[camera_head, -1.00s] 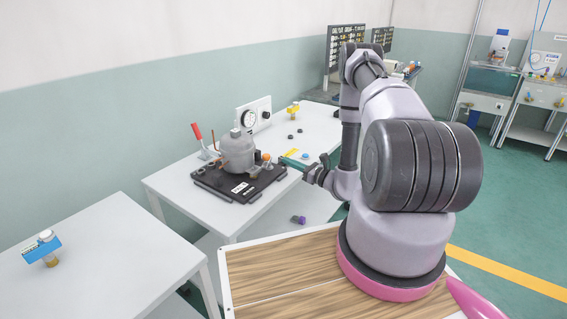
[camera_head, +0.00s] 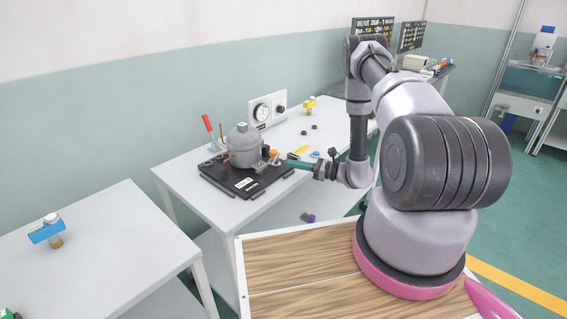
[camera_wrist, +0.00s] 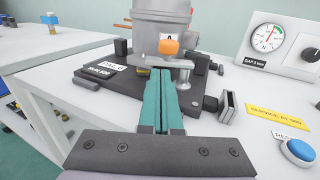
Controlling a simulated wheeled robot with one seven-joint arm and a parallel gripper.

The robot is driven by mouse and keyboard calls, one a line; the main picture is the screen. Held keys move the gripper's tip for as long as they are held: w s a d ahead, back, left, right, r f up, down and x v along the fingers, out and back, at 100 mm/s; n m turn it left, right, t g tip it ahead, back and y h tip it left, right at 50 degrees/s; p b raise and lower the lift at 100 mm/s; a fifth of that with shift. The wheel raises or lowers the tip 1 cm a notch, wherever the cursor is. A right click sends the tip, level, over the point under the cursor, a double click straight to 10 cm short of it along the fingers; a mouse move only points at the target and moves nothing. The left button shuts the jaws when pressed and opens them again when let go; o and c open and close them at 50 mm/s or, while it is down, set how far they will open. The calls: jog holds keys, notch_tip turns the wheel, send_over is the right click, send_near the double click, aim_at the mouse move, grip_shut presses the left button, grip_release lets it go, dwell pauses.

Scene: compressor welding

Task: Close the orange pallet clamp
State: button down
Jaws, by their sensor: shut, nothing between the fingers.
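The orange pallet clamp shows its orange tip (camera_head: 272,153) at the right side of the black pallet (camera_head: 247,191). In the wrist view, the orange tip (camera_wrist: 169,46) sits on a grey metal arm in front of the grey compressor (camera_wrist: 150,22), near a short silver post. The compressor (camera_head: 243,145) stands upright on the pallet. My gripper (camera_head: 289,162) is at the pallet's right edge, beside the clamp. In the wrist view, its teal fingers (camera_wrist: 160,74) are shut and empty, with tips just in front of the clamp. Whether they touch it I cannot tell.
A red-handled lever (camera_head: 208,123) stands at the pallet's far left corner. A gauge box (camera_head: 267,110) is behind the compressor. A blue button (camera_wrist: 299,152) and yellow label (camera_wrist: 277,116) lie right of my fingers. Another white table (camera_head: 110,240) stands at the left.

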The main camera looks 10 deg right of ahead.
aim_at(274, 162)
jog(key=shift+x, duration=2.05)
jog(key=shift+s+a+m+t+h, duration=0.1)
jog(key=shift+a+m+t+h, duration=0.2)
jog(key=shift+m+t+h, duration=0.25)
jog(key=shift+s+a+m+t+h, duration=0.1)
jog(key=shift+a+m+t+h, duration=0.2)
jog(key=shift+m+t, duration=0.3)
jog(key=shift+w+a+t+h, duration=0.1)
jog(key=shift+a+t+h, duration=0.2)
jog(key=shift+a, duration=0.4)
